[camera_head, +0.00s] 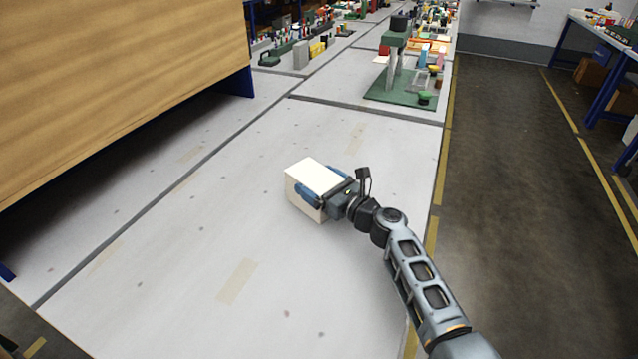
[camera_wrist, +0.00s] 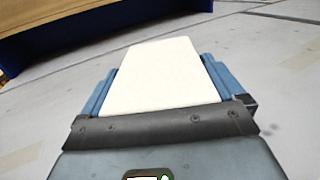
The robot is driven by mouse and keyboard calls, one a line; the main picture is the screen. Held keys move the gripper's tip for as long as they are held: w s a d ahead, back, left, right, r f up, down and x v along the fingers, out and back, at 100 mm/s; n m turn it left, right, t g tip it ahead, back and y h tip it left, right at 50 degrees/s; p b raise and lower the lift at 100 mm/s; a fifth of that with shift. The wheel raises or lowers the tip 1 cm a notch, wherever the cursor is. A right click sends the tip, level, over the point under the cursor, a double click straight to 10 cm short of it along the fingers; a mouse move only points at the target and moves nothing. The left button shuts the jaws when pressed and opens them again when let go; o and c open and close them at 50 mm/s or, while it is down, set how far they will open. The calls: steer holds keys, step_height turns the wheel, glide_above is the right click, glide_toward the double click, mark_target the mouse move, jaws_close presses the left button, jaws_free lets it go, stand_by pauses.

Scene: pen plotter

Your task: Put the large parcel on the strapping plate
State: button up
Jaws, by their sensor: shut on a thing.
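A white box, which looks like the large parcel (camera_head: 313,177), is held between the blue fingers of my gripper (camera_head: 323,190). In the wrist view the parcel (camera_wrist: 160,75) fills the space between the two fingers of my gripper (camera_wrist: 158,85), with one finger along each side. I cannot tell whether its underside touches the pale surface below or hangs a little above it. Part of its near right side is hidden by the gripper. I cannot make out the strapping plate for certain.
The pale surface (camera_head: 190,270) around the parcel is clear. A green base with a post-like machine (camera_head: 393,62) stands farther back, with many small objects behind it. A large wooden-faced structure (camera_head: 110,70) with blue supports stands at the left. Dark floor (camera_head: 510,200) lies at the right.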

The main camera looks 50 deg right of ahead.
steer(key=shift+f, duration=0.15)
steer(key=o, duration=1)
